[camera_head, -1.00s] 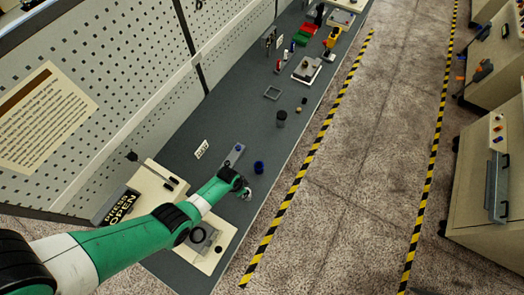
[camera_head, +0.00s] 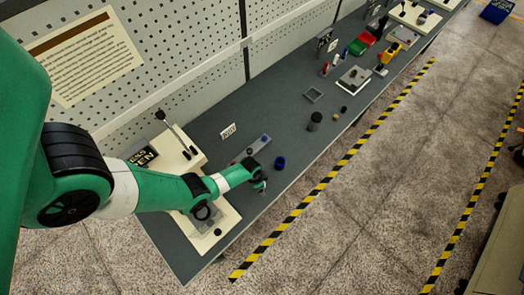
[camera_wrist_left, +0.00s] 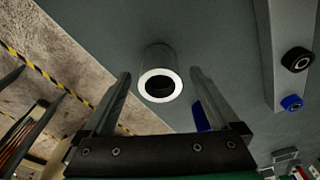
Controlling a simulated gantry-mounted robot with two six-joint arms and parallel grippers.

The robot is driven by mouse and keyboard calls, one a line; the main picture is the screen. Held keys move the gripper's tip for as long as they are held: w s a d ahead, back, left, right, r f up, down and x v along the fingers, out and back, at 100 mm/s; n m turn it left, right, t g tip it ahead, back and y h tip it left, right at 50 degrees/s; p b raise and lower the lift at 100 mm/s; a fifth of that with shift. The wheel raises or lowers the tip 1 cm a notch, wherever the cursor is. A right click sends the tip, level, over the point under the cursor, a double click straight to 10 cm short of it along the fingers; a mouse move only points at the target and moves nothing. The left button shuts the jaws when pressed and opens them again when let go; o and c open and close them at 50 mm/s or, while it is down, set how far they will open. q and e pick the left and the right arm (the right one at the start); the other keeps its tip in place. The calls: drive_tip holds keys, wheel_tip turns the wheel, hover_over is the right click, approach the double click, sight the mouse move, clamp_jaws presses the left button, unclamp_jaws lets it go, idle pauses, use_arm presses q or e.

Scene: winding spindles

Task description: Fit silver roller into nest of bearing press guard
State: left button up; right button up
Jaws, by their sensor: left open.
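The silver roller (camera_wrist_left: 147,85) is a short hollow cylinder with a bright ring end and dark bore. It shows in the left wrist view between the fingers of my left gripper (camera_wrist_left: 160,75). The fingers are open, with a gap on each side of the roller. In the head view my left gripper (camera_head: 262,184) is low over the bench, and I cannot make out the roller there. The bearing press (camera_head: 228,216) is a cream base with a grey block (camera_head: 210,224), partly hidden behind my left arm. I cannot clearly make out the guard's nest. My right gripper is out of view.
A blue cup (camera_head: 280,162) stands just right of my left gripper. A grey bar (camera_head: 254,147) lies behind it. A dark cylinder (camera_head: 314,121) and a square frame (camera_head: 313,95) stand farther along. A pegboard wall (camera_head: 190,60) backs the bench.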

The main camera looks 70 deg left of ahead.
use_arm(q)
clamp_jaws()
idle(0.5)
drive_tip(key=shift+r, duration=0.15)
